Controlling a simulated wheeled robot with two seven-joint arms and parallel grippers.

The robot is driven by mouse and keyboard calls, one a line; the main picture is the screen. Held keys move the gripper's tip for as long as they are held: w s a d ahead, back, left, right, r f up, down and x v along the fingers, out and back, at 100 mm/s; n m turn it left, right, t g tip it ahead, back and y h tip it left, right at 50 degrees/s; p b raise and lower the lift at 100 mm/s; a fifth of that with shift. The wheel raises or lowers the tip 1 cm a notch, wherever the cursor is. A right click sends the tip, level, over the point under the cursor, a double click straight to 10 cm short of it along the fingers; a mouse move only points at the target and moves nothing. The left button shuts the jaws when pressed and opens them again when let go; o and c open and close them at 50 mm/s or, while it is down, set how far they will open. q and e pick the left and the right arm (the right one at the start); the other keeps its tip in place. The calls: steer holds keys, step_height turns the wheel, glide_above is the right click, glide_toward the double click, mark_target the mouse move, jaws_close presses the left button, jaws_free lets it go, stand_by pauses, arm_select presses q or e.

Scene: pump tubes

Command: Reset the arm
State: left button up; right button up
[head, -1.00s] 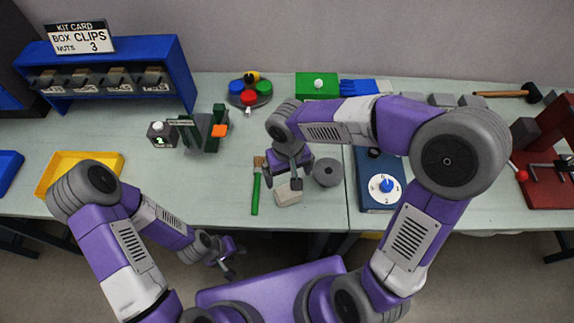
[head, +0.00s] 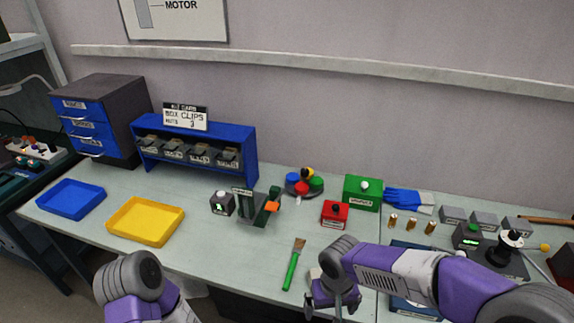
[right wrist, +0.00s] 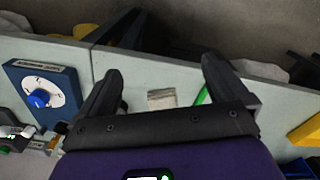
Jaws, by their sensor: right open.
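My right arm reaches in from the lower right of the head view. Its gripper (head: 323,308) is low over the front of the bench, to the right of the green-handled brush (head: 293,265). In the right wrist view the two dark fingers (right wrist: 161,70) stand wide apart with nothing between them. A pale block (right wrist: 161,98) lies on the bench below, apart from the fingers. My left arm shows only its purple and grey links at the bottom left of the head view. My left gripper is out of the picture.
A yellow tray (head: 124,228), blue tray (head: 50,208) and blue bin rack (head: 247,160) stand to the left. A clip stand (head: 246,207), red box (head: 335,216) and green box (head: 351,193) stand mid-bench. A blue dial plate (right wrist: 62,108) shows in the wrist view.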

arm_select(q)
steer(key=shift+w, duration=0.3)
arm_select(e)
steer(key=s+f+m+y, duration=0.2)
steer(key=s+f, duration=0.2)
steer(key=f, duration=0.9)
steer(key=s+f+m+y, duration=0.2)
steer(key=s+f, duration=0.3)
steer(key=f, duration=0.9)
steer(key=shift+a+t, duration=0.2)
steer(key=shift+t, duration=0.1)
